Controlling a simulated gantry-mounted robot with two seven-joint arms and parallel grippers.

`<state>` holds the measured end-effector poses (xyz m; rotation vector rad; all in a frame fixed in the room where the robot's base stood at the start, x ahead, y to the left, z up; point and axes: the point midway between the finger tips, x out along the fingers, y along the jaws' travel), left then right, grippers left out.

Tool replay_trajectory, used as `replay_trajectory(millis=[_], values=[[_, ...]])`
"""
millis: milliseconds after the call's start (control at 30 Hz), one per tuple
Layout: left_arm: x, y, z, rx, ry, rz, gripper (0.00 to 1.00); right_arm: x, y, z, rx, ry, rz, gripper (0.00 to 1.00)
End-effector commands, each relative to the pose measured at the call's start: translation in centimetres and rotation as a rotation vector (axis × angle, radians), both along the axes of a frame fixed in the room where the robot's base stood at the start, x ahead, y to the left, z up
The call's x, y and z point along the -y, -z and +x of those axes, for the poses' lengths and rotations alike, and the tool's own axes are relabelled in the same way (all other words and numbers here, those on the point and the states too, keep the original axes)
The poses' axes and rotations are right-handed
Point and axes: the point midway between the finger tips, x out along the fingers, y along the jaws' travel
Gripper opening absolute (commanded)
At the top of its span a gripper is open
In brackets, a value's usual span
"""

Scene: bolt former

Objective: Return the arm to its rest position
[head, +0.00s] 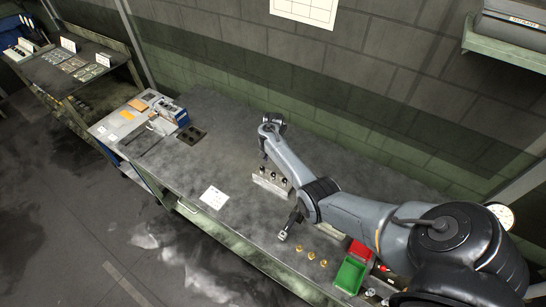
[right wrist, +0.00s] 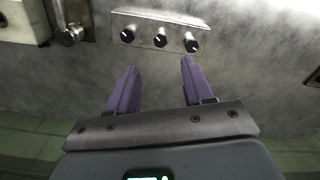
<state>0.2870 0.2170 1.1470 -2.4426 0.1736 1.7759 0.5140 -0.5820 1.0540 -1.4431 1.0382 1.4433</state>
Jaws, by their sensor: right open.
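My right arm reaches in from the right in the head view and bends down near the back of the bench. My right gripper (head: 264,158) is small and partly hidden by its own arm there. In the right wrist view its two purple fingers (right wrist: 158,68) are apart with nothing between them. Beyond the fingertips stands a metal block with three black knobs (right wrist: 160,40). This block also shows in the head view (head: 270,182), just in front of the gripper. My left gripper is in neither view.
The grey bench (head: 225,150) is bare around a white sheet (head: 214,197). A green bin (head: 351,274), several brass pieces (head: 311,255) and a small metal block (head: 283,236) lie near the front edge. A blue-sided machine (head: 165,112) stands at left; a green wall runs behind.

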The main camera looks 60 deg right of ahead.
Motion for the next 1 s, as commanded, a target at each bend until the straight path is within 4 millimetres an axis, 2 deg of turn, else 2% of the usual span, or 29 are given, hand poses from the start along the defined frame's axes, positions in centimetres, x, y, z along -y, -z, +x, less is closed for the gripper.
replay_trajectory(millis=[367, 467, 567, 667, 767, 867, 1000], values=[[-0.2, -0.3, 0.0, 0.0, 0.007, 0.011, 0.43, -0.1, -0.1, -0.6, 0.0, -0.053, -0.04, 0.51], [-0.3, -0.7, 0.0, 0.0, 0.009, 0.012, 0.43, -0.6, -0.3, -1.3, 0.0, -0.134, -0.094, 0.51], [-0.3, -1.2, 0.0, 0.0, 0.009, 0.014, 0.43, -2.1, -0.8, -2.2, 0.002, -0.262, -0.16, 0.51], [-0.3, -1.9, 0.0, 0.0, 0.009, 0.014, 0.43, -5.1, -1.3, -3.6, 0.006, -0.429, -0.221, 0.51], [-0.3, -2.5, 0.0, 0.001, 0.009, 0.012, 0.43, -9.5, -2.0, -5.4, 0.019, -0.613, -0.263, 0.51], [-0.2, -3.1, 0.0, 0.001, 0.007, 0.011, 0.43, -14.8, -3.0, -7.8, 0.041, -0.797, -0.283, 0.51], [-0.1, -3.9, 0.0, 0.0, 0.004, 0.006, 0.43, -22.6, -5.3, -12.1, 0.092, -1.033, -0.279, 0.51]])
